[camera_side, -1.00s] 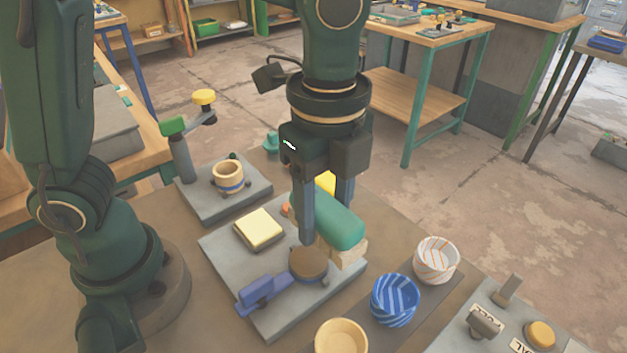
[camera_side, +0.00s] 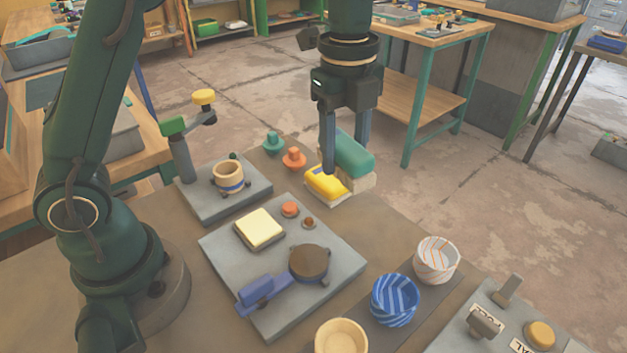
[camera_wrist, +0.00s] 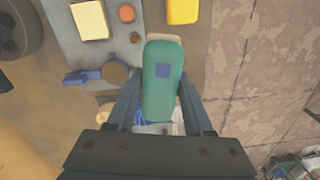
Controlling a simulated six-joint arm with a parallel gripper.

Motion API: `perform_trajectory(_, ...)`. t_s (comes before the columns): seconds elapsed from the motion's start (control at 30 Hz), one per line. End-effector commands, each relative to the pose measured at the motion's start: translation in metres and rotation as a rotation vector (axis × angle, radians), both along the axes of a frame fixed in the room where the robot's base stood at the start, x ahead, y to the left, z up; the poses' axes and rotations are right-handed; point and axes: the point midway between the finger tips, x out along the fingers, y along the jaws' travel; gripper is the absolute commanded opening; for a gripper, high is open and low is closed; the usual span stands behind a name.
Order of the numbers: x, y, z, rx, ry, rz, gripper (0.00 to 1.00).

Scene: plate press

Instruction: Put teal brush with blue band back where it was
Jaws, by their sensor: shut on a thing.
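The teal brush (camera_side: 352,152) has a rounded teal back and pale bristles facing down. In the wrist view the teal brush (camera_wrist: 162,100) shows a blue square on its back. My gripper (camera_side: 347,165) is shut on it, with one finger along each side. In the side view it appears just behind and right of a yellow brush (camera_side: 326,183) with a blue mark. I cannot tell whether its bristles touch the table. The yellow brush is also at the top of the wrist view (camera_wrist: 183,11).
The grey press plate (camera_side: 225,250) holds a pale yellow block (camera_side: 260,228), an orange knob (camera_side: 290,208) and a blue-handled round press (camera_side: 308,262). Orange (camera_side: 294,159) and teal (camera_side: 272,143) knobbed pieces stand behind. Bowls (camera_side: 395,299) and a button panel (camera_side: 500,325) are at front right.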

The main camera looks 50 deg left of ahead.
Motion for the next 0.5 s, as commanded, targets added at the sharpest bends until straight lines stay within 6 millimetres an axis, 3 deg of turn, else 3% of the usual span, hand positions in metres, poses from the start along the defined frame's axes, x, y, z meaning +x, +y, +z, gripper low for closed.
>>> perform_trajectory(0.1, 0.02, 0.036, -0.007, 0.001, 0.005, 0.067, 0.0)
perform_trajectory(0.27, 0.029, 0.064, -0.015, 0.0, 0.019, 0.15, 0.0)
perform_trajectory(0.37, 0.029, 0.068, -0.02, 0.0, 0.027, 0.17, 0.0)
perform_trajectory(0.5, 0.032, 0.049, -0.032, 0.0, 0.03, 0.17, 0.0)
